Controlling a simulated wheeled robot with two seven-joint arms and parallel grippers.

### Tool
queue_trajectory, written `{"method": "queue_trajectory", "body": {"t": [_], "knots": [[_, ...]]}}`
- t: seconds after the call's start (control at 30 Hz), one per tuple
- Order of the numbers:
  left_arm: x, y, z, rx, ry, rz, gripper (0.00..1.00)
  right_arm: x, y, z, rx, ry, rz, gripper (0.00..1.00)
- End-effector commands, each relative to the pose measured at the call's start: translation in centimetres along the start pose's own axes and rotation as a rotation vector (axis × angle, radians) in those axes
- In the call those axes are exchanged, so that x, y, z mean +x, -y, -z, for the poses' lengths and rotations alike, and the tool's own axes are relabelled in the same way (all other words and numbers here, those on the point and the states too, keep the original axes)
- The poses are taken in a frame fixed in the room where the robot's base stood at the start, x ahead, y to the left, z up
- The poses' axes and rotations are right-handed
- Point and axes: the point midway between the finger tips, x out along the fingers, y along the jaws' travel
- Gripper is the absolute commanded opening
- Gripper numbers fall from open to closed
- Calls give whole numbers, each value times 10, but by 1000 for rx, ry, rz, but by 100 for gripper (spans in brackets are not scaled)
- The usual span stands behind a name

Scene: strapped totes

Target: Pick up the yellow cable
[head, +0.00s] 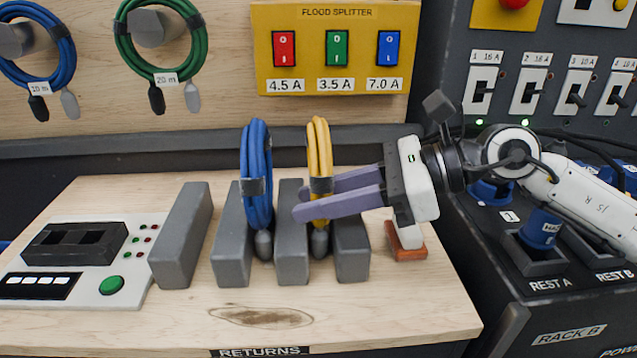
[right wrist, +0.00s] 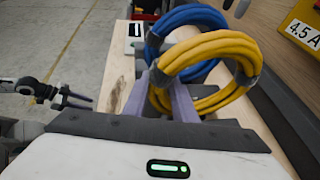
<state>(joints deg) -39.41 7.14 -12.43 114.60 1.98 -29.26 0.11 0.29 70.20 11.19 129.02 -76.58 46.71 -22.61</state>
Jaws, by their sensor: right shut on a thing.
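The yellow cable (head: 319,140) is a coil standing upright in the gap between two grey blocks of the rack (head: 293,262) on the wooden returns bench. Its grey plug (head: 319,243) hangs at the bottom. My right gripper (head: 306,203) reaches in from the right and is shut on the coil's lower part, by the dark wrap. In the right wrist view the yellow cable (right wrist: 222,45) rises between the purple fingers. My left gripper (right wrist: 80,101) shows small at the left of that view, away from the cable, with its fingers apart and empty.
A blue cable (head: 257,165) stands in the neighbouring gap, just left of the yellow one. A white-and-orange object (head: 407,252) stands under my right wrist. A control box (head: 75,260) sits at left. The yellow splitter panel (head: 335,50) hangs behind. The bench front is clear.

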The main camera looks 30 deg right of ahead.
Motion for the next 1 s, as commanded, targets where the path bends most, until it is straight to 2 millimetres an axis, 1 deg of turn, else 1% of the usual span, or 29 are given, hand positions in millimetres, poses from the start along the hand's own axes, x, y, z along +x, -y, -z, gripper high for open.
{"method": "queue_trajectory", "body": {"t": [0.27, 0.7, 0.83, 1.0], "knots": [[-1, 0, 1, 0, 0, 0, 39, -5, 1, -13, -8, 7, 5, 0], [-7, 0, 7, -3, -1, 1, 39, -27, 1, -67, -9, 8, 5, 0], [-9, 0, 6, -5, 5, 3, 39, -33, 1, -80, -9, 7, 5, 0], [-11, 2, 8, -8, 1, 5, 39, -38, 1, -91, -6, 7, 4, 0]]}}
